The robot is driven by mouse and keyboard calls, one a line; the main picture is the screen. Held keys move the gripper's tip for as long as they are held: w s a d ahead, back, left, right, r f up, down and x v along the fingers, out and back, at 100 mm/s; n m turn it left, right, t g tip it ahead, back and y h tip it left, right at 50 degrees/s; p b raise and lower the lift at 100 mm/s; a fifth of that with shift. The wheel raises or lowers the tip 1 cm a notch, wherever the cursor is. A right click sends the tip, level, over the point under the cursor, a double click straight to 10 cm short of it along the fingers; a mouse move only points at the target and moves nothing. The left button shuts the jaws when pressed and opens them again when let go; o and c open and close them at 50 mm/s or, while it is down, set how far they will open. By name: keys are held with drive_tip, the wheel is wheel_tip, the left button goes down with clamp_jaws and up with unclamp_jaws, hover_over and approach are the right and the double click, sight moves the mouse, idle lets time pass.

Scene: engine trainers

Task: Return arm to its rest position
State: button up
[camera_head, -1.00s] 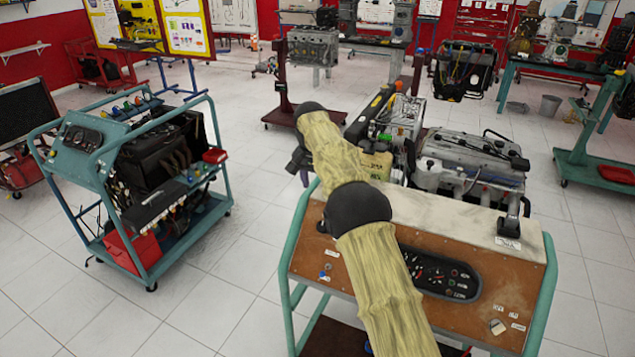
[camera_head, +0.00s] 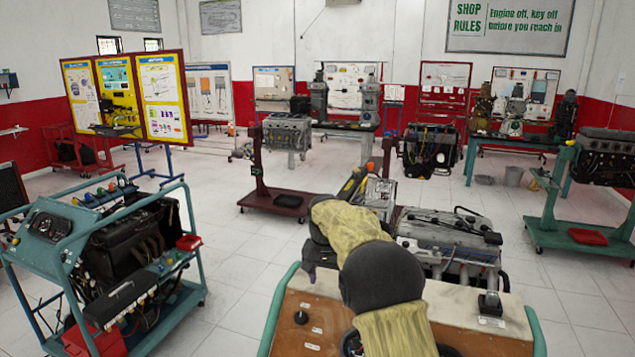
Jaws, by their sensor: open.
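My arm (camera_head: 349,236), in a tan sleeve with dark joints, rises from the bottom of the head view and bends in front of the engine trainers. Its big dark joint (camera_head: 381,277) is above the near trainer's panel. My gripper (camera_head: 313,272) shows only as a small dark shape left of the sleeve, mostly hidden by the arm. It is open, and nothing can be seen held in it. The near trainer (camera_head: 303,328) has a brown panel, a pale top and green side rails. The gripper appears over its back left edge; whether it touches cannot be told.
A grey engine (camera_head: 450,238) stands just behind the near trainer. A teal trainer cart (camera_head: 45,225) is at left. A dark red engine stand (camera_head: 277,201) is farther back. A green stand (camera_head: 580,235) is at right. Tiled floor is free between the left cart and the near trainer.

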drive_tip(key=s+d+f+n, duration=0.1)
drive_tip(key=s+d, duration=0.3)
drive_tip(key=s, duration=0.7)
drive_tip(key=s+d+f+n, duration=0.1)
drive_tip(key=s+d, duration=0.3)
drive_tip(key=s, duration=0.6)
drive_tip(key=s+d+f+n, duration=0.1)
drive_tip(key=s+d+f, duration=0.2)
drive_tip(key=s, duration=0.8)
drive_tip(key=shift+s+d+f+t, duration=0.3)
drive_tip(key=shift+d+f, duration=0.05)
drive_tip(key=shift+d, duration=0.7)
